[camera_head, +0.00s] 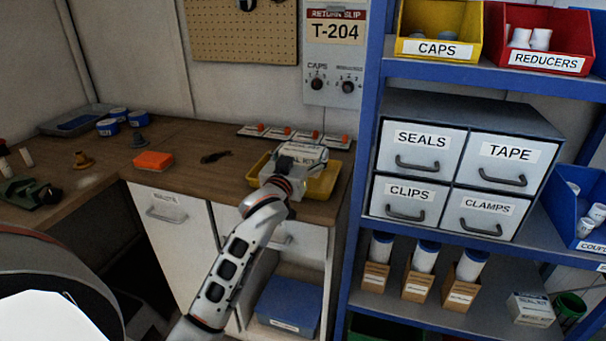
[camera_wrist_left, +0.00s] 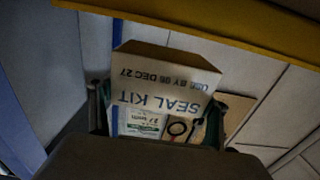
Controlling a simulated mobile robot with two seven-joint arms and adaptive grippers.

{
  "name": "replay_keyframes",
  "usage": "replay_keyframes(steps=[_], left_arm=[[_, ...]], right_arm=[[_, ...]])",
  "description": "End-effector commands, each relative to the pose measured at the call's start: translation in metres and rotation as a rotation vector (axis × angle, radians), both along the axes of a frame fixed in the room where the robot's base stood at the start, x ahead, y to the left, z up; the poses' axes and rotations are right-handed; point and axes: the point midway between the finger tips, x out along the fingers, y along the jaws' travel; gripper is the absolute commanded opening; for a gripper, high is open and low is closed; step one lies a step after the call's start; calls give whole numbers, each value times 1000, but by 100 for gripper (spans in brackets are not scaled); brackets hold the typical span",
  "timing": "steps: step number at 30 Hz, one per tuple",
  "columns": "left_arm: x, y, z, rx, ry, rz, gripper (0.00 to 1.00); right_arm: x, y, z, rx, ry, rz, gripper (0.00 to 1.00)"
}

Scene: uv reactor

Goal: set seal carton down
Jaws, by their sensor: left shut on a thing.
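The seal carton (camera_head: 309,152) is a pale box in my left gripper (camera_head: 286,177), above the yellow tray (camera_head: 326,188) on the wooden counter. In the left wrist view the carton (camera_wrist_left: 165,75) shows its printed face, with "SEAL KIT" and "USE BY 06 DEC 27" upside down. The fingers of my left gripper (camera_wrist_left: 155,108) stand at both its sides, shut on it. Whether the carton's underside touches the tray is hidden by my gripper and the carton. My right gripper is not in view.
A row of small items with orange tops (camera_head: 293,135) lies behind the tray. An orange block (camera_head: 152,161) lies on the counter (camera_head: 195,180) to the left. The blue shelf unit (camera_head: 362,150) stands close on the right. A similar carton (camera_head: 530,309) is on its lower shelf.

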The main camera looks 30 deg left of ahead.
Motion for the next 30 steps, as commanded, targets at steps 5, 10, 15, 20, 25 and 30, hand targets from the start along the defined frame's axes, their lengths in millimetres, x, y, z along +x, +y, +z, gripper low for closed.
replay_keyframes(steps=[5,10,15,20,25,30], left_arm=[[0,0,-26,1,3,0,47],[0,0,-52,1,1,1,47],[0,0,-56,1,-3,0,47],[0,0,-54,1,-4,0,47],[0,0,-59,1,0,1,81],[0,0,-58,1,-1,0,93]], right_arm=[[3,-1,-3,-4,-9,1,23],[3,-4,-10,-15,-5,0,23],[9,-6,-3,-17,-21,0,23],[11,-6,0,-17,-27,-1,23],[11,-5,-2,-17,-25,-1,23],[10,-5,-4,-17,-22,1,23]])
